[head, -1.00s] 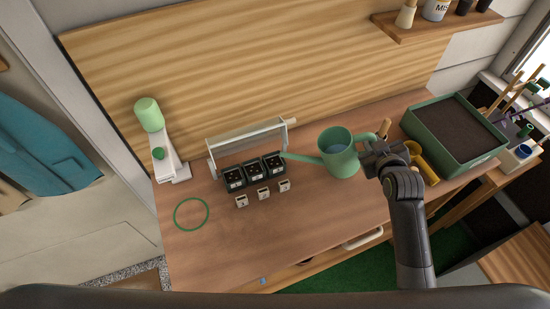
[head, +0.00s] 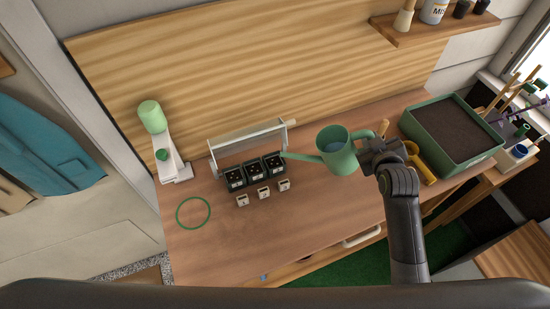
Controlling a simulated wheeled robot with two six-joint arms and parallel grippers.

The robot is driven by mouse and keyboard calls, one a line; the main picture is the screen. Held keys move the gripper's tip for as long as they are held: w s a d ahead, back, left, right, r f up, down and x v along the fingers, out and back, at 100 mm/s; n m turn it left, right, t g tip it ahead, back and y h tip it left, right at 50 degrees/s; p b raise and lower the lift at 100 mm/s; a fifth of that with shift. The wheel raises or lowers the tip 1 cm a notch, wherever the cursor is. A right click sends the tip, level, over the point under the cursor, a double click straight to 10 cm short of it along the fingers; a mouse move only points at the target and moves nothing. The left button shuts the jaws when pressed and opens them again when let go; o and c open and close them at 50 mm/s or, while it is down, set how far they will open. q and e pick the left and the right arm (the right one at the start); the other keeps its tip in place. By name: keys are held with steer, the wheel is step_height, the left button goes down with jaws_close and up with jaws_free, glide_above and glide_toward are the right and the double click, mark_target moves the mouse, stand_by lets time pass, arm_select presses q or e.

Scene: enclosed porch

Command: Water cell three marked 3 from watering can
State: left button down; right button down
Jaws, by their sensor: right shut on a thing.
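A green watering can (head: 338,152) with water visible inside is held by my right gripper (head: 368,154), which is shut on its handle side. The can looks close to upright, and its long spout points left. The spout tip is at the right end of a row of three dark cells (head: 254,173) with dark soil. Small white marker blocks (head: 263,192) stand in front of the cells; their numbers are too small to read. The rightmost cell (head: 273,162) is nearest the spout tip. No water stream shows. My left gripper is out of view.
A white frame with a bar (head: 247,138) stands behind the cells. A green ring (head: 193,212) lies at the left front, near a white device with a green top (head: 152,117). A green soil tray (head: 452,135) and a yellow object (head: 420,163) are at right. The front middle of the bench is clear.

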steer(key=shift+r, duration=0.1)
stand_by(0.4)
steer(key=shift+a+r+p, duration=0.2)
steer(key=shift+r+p, duration=0.5)
steer(key=shift+p, duration=0.15)
steer(key=shift+f, duration=0.15)
steer(key=shift+d+f+b, duration=0.2)
steer(key=shift+f+b, duration=0.2)
steer(key=shift+f, duration=0.35)
steer(key=shift+d+f+b, duration=0.2)
steer(key=shift+f+b, duration=0.2)
steer(key=shift+f, duration=0.35)
steer(key=shift+d+f+m+y+b, duration=0.1)
steer(key=shift+f+m+y+b, duration=0.45)
steer(key=shift+f+b, duration=0.6)
steer(key=shift+f, duration=0.1)
